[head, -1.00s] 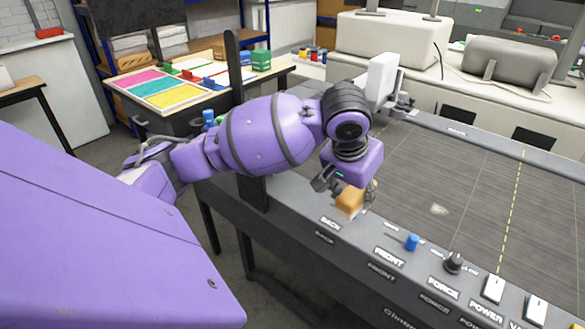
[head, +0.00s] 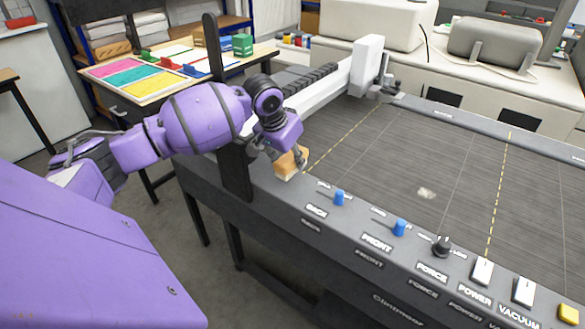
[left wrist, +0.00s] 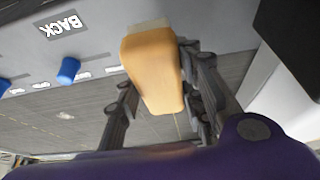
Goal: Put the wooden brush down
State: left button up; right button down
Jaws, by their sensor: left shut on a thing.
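The wooden brush (head: 290,162) is a light orange-brown block with a paler strip along one side. My left gripper (head: 279,157) is shut on it, at the left end of the machine's front rail. In the left wrist view the brush (left wrist: 153,70) sits between the two fingers of the gripper (left wrist: 155,85), with its pale strip toward the rail. Whether the brush touches the surface below cannot be told. My right gripper is not in view.
The grey machine bed (head: 385,165) is mostly clear, with a small pale patch (head: 426,193) on it. Blue knobs (head: 339,198), a black knob (head: 441,246) and switches line the front rail. A white gantry arm (head: 325,85) and dark post (head: 232,150) stand close to my left gripper.

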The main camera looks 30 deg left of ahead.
aim_at(291, 180)
pick_arm(q)
jog(key=shift+w+a+f, duration=0.2)
jog(key=shift+w+f, duration=0.15)
jog(key=shift+f, duration=0.05)
jog(key=shift+w+a+f, duration=0.1)
jog(key=shift+w+f, duration=0.05)
jog(key=shift+f, duration=0.8)
jog(key=shift+w+a+f, duration=0.1)
jog(key=shift+f, duration=0.8)
jog(key=shift+f, duration=0.2)
jog(key=o, duration=0.8)
jog(key=shift+s+f, duration=0.15)
jog(key=shift+o, duration=1.1)
jog(key=shift+f, duration=0.15)
